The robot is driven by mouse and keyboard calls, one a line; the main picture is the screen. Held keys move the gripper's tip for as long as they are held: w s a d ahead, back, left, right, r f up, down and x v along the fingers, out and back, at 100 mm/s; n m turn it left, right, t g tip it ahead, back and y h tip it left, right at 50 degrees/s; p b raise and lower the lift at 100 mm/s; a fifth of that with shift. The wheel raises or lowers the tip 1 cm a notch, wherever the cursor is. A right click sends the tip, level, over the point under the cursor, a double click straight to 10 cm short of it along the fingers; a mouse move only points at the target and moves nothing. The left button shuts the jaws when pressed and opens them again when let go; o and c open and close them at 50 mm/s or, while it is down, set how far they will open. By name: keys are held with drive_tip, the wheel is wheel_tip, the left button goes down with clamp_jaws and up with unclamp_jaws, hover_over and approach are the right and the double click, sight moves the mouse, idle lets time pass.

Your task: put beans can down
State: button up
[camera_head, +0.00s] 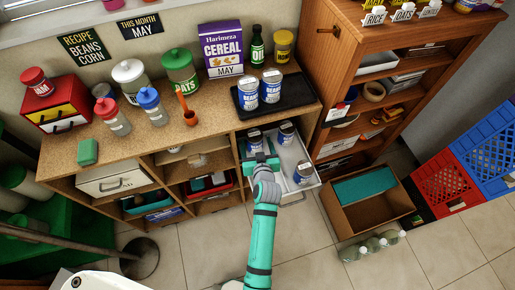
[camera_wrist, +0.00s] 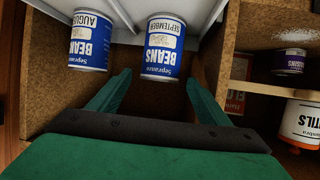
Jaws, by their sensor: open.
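Two blue-and-white beans cans stand on the black tray (camera_head: 291,101) on the counter, a left can (camera_head: 249,94) and a right can (camera_head: 271,87). Three more cans are in the open white drawer (camera_head: 293,154): one at the back left (camera_head: 254,138), one at the back right (camera_head: 286,134) and one at the front right (camera_head: 303,173). My gripper (camera_head: 262,160) is over the drawer's left side, by the back-left can. In the wrist view my gripper (camera_wrist: 160,78) is open, with a can marked September (camera_wrist: 162,48) just beyond its fingertips. A can marked August (camera_wrist: 90,42) is beside it.
The purple cereal box (camera_head: 221,50), oil bottle (camera_head: 257,45) and yellow jar (camera_head: 283,46) stand behind the tray. The wooden shelf unit (camera_head: 325,60) is close on the right. An open cardboard box (camera_head: 370,215) lies on the floor.

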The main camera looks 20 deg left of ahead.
drive_tip(key=v, duration=0.3)
drive_tip(key=s+d+m+t+h, duration=0.15)
drive_tip(key=s+d, duration=0.35)
drive_tip(key=s, duration=0.5)
drive_tip(key=s+d+m+h, duration=0.2)
drive_tip(key=s+d, duration=0.4)
drive_tip(key=s, duration=0.3)
drive_tip(key=s+d+r+h, duration=0.1)
drive_tip(key=s+r, duration=0.4)
drive_tip(key=s, duration=0.3)
drive_tip(key=s+d+r+m+t+h, duration=0.1)
drive_tip(key=s+d+r, duration=0.1)
drive_tip(key=s+r, duration=0.4)
drive_tip(key=v, duration=0.2)
drive_tip(key=shift+s+d, duration=0.2)
drive_tip(key=shift+s, duration=0.15)
